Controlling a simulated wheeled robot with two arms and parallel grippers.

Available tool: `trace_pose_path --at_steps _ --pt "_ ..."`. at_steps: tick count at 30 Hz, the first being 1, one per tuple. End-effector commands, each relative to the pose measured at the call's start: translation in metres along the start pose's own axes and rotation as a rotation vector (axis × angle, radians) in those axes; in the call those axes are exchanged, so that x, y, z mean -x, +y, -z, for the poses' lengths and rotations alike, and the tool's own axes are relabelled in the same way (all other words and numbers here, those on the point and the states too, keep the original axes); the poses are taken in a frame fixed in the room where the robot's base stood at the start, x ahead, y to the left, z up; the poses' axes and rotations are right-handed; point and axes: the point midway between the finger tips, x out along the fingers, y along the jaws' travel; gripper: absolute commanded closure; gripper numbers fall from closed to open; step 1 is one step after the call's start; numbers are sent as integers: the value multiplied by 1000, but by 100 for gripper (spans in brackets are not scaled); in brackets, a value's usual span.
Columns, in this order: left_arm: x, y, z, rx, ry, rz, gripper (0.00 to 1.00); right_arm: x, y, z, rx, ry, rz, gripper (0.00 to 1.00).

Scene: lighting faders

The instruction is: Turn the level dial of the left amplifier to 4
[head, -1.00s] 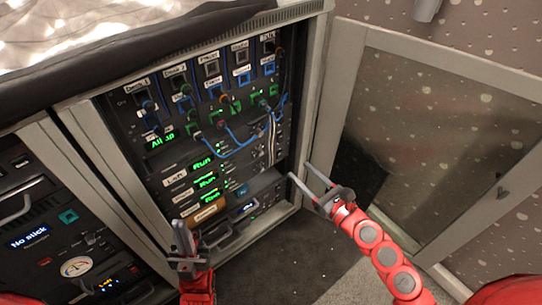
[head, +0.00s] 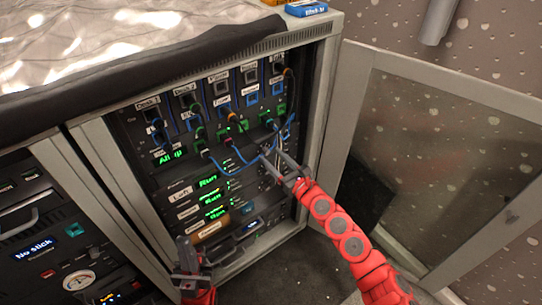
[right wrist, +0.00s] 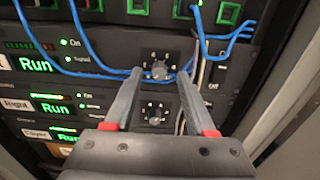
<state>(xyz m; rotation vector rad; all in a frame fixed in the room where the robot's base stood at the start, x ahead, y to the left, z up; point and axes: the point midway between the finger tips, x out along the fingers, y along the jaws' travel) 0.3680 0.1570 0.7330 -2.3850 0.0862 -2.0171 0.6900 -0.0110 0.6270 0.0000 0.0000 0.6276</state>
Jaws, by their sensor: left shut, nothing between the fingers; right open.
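The left amplifier (head: 208,182) is the top one of a stack in the rack, with a green "Run" display. In the right wrist view its level dial (right wrist: 158,70) is a small grey knob with printed marks around it; I cannot read its setting. My right gripper (head: 272,161) is open in front of the stack's right side. In the right wrist view its fingertips (right wrist: 160,74) appear on either side of this dial; contact cannot be told. In the head view the gripper hides the dial. My left gripper (head: 184,242) is shut and empty, low before the rack.
The right amplifier (right wrist: 50,107) with a similar dial (right wrist: 155,112) sits just below. Blue cables (right wrist: 100,70) hang across the front, close to the upper dial. The rack door (head: 430,150) stands open at the right. Another rack (head: 45,240) is at the left.

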Motion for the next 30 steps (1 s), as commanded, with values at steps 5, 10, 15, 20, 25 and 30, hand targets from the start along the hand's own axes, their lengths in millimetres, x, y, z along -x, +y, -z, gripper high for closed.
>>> trace_pose_path --at_steps 5,10,15,20,25,30 --pt "2 0 0 0 0 0 100 -14 2 0 0 -1 -3 44" --pt "2 0 0 0 0 0 100 -16 1 0 0 0 -2 44" --pt "2 0 0 0 0 0 100 -16 1 0 0 0 -2 51" --pt "2 0 0 0 0 0 100 -16 1 0 0 0 -1 80" --pt "2 0 0 0 0 0 100 -16 1 0 0 0 -1 100" --pt "2 0 0 0 0 0 100 -16 1 0 -1 1 -1 100"
